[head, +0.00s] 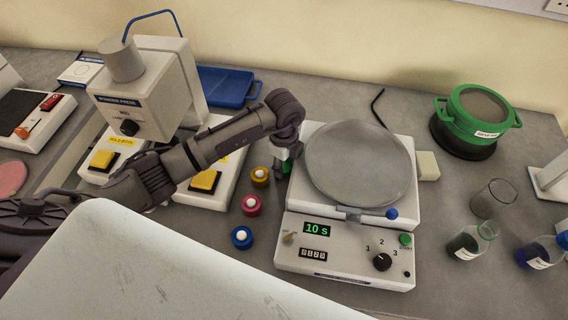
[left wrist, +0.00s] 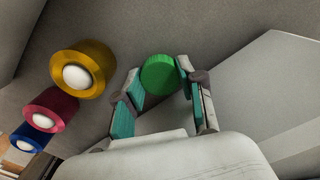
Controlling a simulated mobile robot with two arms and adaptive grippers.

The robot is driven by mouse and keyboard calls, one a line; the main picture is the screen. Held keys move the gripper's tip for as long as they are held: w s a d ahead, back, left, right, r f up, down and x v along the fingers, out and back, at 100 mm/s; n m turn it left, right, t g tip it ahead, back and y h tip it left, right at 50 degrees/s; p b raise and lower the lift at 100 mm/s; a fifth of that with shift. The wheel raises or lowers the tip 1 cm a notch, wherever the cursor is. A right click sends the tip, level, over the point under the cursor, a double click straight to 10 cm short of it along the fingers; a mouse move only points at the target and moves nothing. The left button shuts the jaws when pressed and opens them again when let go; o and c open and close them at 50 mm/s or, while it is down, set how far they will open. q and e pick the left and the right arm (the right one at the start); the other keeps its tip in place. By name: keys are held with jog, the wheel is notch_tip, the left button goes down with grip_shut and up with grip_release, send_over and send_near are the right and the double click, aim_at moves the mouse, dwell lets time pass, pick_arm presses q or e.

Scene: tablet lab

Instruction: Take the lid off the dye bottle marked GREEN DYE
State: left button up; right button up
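My left gripper (head: 285,160) hangs just left of the white timer machine's pan. In the left wrist view, the fingers of my left gripper (left wrist: 160,78) are shut on a round green lid (left wrist: 160,75), with a teal pad at either side. Only a bit of green shows between the fingers in the head view. At the right stands a clear bottle with green liquid (head: 463,246) and a white label too small to read. Its neck looks open. My right gripper is not in view.
A yellow (head: 260,176), a pink (head: 251,205) and a blue (head: 242,237) round piece with white knobs stand in a row near my left arm. The timer machine (head: 345,262) fills the middle. A blue-liquid bottle (head: 540,254), an empty glass (head: 492,200) and a green pot (head: 478,112) are at right.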

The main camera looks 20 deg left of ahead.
aim_at(284, 166)
pick_arm(q)
jog(key=o, duration=0.4)
jog(key=shift+r, duration=0.3)
jog(key=shift+w+r, duration=0.1)
jog(key=shift+r, duration=0.15)
jog(key=shift+r+b, duration=1.55)
jog(key=shift+r, duration=4.05)
